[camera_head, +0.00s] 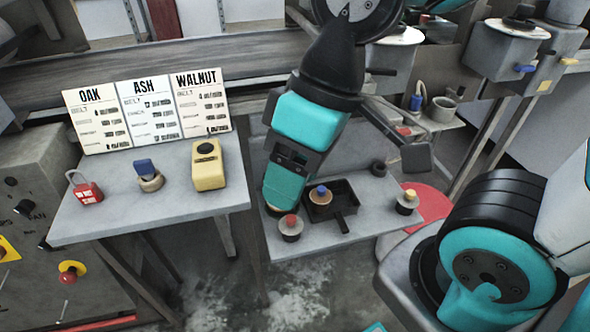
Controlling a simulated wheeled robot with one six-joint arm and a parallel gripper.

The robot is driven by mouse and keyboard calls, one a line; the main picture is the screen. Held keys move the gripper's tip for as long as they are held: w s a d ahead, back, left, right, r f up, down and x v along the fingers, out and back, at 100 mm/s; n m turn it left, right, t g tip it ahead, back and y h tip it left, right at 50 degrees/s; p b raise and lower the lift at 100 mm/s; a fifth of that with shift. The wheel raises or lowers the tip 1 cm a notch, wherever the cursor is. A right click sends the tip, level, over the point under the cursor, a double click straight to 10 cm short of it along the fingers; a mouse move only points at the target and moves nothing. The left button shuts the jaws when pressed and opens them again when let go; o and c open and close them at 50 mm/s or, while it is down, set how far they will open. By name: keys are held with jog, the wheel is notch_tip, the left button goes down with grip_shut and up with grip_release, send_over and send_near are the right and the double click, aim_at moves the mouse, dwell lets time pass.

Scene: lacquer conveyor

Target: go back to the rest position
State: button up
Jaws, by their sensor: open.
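My gripper (277,207) is at the lower end of my teal and black arm, pointing down over the left part of the small grey table (378,216). It is open; its fingertips are largely hidden by the teal housing, and I see nothing held in it. A red-topped pot (291,228) stands just to the right and in front of it. A black square tray with a handle (341,196) lies further right, with a blue-topped round piece (320,195) at its left side. A yellow-topped pot (407,202) stands at the table's right.
The left table (100,215) holds a red padlock (86,190), a ring with a blue block (149,178), a yellow device (208,168) and an OAK, ASH, WALNUT board (150,112). A conveyor (150,62) runs behind. A red disc (430,203) lies right.

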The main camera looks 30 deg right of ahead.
notch_tip(320, 180, up, 9)
jog(key=p, duration=0.8)
jog(key=shift+f+p, duration=0.15)
jog(key=shift+p, duration=0.15)
jog(key=shift+s, duration=0.1)
